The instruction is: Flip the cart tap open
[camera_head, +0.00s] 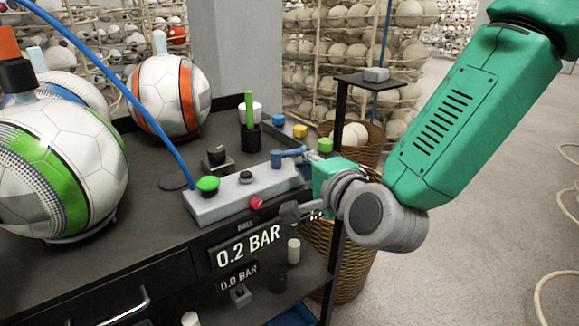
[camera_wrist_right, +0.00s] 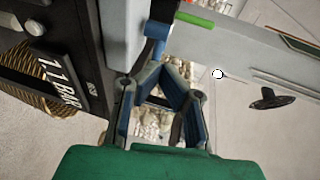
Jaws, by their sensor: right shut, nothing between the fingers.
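The blue tap (camera_head: 290,154) sits at the right end of the grey control box (camera_head: 222,201) on the cart. Its handle lies roughly level, pointing right. My right gripper (camera_head: 322,172) is beside the tap at the cart's right edge; its fingertips are hard to make out in the head view. In the wrist view the right gripper's (camera_wrist_right: 161,74) fingers are together at the tips with nothing between them, just short of a blue piece (camera_wrist_right: 154,46) that looks like the tap. I cannot tell whether they touch it. My left gripper is not in view.
The box carries a green button (camera_head: 208,184), a black knob (camera_head: 246,176) and a red knob (camera_head: 257,203). A display (camera_head: 247,248) reads 0.2 BAR. Balls (camera_head: 168,96) stand on the cart's left. A black post (camera_head: 340,130) and a wicker basket (camera_head: 350,275) stand near my right arm.

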